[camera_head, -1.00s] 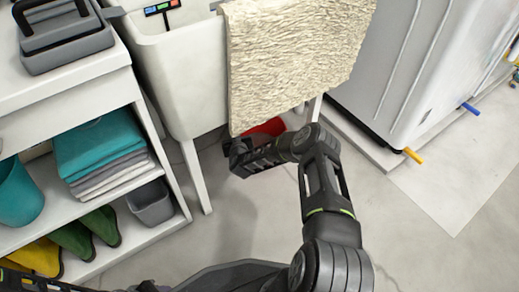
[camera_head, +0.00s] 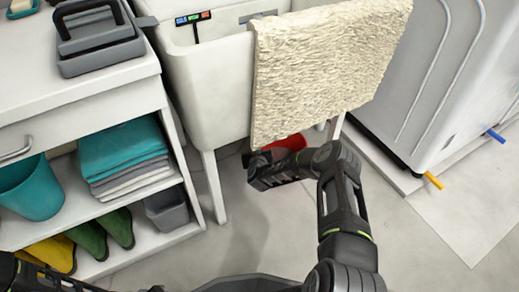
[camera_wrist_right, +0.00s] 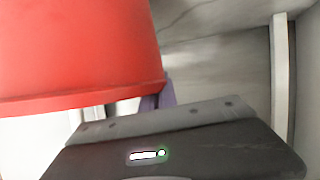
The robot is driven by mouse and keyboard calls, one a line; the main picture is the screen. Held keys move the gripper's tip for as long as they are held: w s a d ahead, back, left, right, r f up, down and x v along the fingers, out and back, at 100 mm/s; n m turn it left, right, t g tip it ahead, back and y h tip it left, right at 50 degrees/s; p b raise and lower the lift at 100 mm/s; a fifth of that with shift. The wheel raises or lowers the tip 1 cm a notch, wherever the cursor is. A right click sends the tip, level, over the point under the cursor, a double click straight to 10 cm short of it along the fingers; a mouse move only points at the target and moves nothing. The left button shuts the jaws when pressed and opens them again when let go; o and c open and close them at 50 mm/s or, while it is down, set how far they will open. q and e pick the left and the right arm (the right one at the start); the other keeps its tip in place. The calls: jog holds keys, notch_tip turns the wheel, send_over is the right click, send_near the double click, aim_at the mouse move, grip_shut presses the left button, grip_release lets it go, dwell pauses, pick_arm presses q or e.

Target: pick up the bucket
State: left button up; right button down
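A red bucket (camera_head: 291,142) is on the floor under the sink in the head view, mostly hidden by the hanging towel and my right arm. My right gripper (camera_head: 256,162) is low beside it, to its left in the picture. In the right wrist view the red bucket (camera_wrist_right: 80,50) fills the upper left, very close, with its lower edge just above the dark gripper body (camera_wrist_right: 170,150). The fingers are not clear, so I cannot tell whether they touch it. Only a dark part of my left arm shows at the lower left; its gripper is not visible.
A beige towel (camera_head: 325,65) hangs over the white sink (camera_head: 205,85). A shelf unit (camera_head: 85,108) at left holds a teal bucket (camera_head: 32,190), folded towels (camera_head: 122,150) and a grey bin (camera_head: 167,208). A white appliance (camera_head: 420,80) stands at right. The middle floor is clear.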

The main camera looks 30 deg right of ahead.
notch_tip(320, 180, up, 4)
jog(key=shift+w+f+p, duration=0.1)
jog(key=shift+f+p, duration=0.1)
jog(key=shift+p, duration=0.85)
jog(key=s+a+p, duration=0.3)
jog(key=s+a, duration=0.1)
jog(key=s, duration=0.4)
jog(key=s+a+p, duration=0.4)
jog(key=s, duration=0.4)
jog(key=shift+f, duration=0.15)
